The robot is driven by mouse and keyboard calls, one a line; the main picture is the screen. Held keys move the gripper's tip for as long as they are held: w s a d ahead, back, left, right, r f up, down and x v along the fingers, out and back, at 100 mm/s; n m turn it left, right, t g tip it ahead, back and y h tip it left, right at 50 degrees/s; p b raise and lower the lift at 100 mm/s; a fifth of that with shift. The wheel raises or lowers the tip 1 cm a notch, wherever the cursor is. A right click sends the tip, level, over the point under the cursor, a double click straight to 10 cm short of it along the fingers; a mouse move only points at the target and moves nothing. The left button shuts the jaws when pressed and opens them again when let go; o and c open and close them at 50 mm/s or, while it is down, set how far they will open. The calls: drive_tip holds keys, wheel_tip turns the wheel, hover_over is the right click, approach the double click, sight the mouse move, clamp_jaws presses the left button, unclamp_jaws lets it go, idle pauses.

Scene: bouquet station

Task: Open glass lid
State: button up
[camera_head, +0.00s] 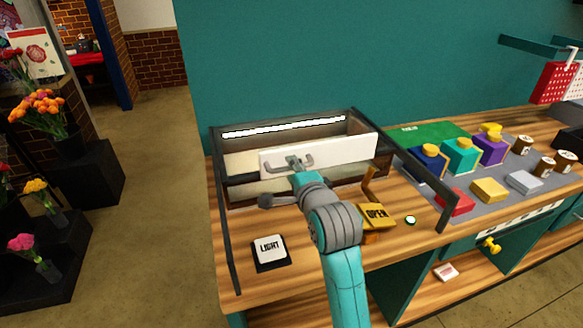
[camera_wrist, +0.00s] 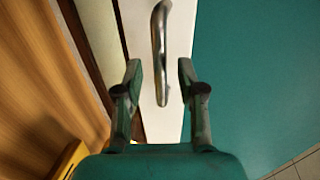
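A black-framed case (camera_head: 218,190) stands on the wooden counter; its glass is hard to make out, and I cannot tell how far the lid is open. A white panel (camera_head: 350,150) lies across its back part and carries a silver bar handle (camera_wrist: 158,35). My gripper (camera_head: 293,163) is in front of this panel and partly hides the handle. In the wrist view my gripper (camera_wrist: 160,75) is open, with the handle's lower end between its two fingers. Clear gaps show on both sides of the handle.
Ribbon boxes and coloured blocks, such as a red one (camera_head: 455,201), sit on a grey mat at right. Flowers (camera_head: 38,107) stand at left beside open floor.

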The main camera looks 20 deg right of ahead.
drive_tip(key=shift+x, duration=1)
drive_tip(key=shift+s, duration=0.1)
clamp_jaws()
